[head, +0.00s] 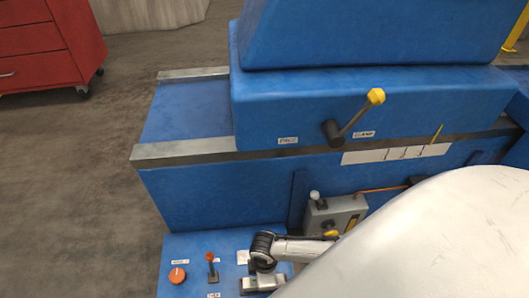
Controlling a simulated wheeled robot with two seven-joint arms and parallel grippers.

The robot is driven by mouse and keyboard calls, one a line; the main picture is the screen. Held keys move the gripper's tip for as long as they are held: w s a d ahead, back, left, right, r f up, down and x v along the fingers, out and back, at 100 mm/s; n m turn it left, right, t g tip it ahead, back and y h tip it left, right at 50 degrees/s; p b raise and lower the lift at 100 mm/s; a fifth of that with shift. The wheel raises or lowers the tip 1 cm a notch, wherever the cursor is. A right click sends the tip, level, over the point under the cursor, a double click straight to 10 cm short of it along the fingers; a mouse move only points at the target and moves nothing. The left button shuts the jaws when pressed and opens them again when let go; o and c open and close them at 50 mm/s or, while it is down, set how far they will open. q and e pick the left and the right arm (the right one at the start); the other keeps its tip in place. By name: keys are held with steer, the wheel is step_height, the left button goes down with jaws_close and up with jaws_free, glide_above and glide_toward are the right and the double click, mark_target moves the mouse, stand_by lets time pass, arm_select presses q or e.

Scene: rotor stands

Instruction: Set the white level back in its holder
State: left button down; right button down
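I cannot pick out the white level or its holder for certain in the head view. A long white strip with dark marks (395,154) lies along the blue machine's front face; I cannot tell whether it is a level or a scale. My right arm comes in from the right and hides much of the lower right. Its silver wrist with a black joint ends in what looks like my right gripper (263,284), low over the control panel. Its fingers are not clear, nor whether it holds anything. My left gripper is not in view.
The blue machine (200,190) fills the middle, with a yellow-knobbed lever (358,118) sticking out. A grey box (336,216) with a white-knobbed lever sits below. A red cabinet (45,45) stands back left.

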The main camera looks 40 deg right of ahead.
steer(key=shift+f, duration=0.35)
steer(key=c, duration=1.3)
jaws_free()
steer(key=shift+c, duration=0.2)
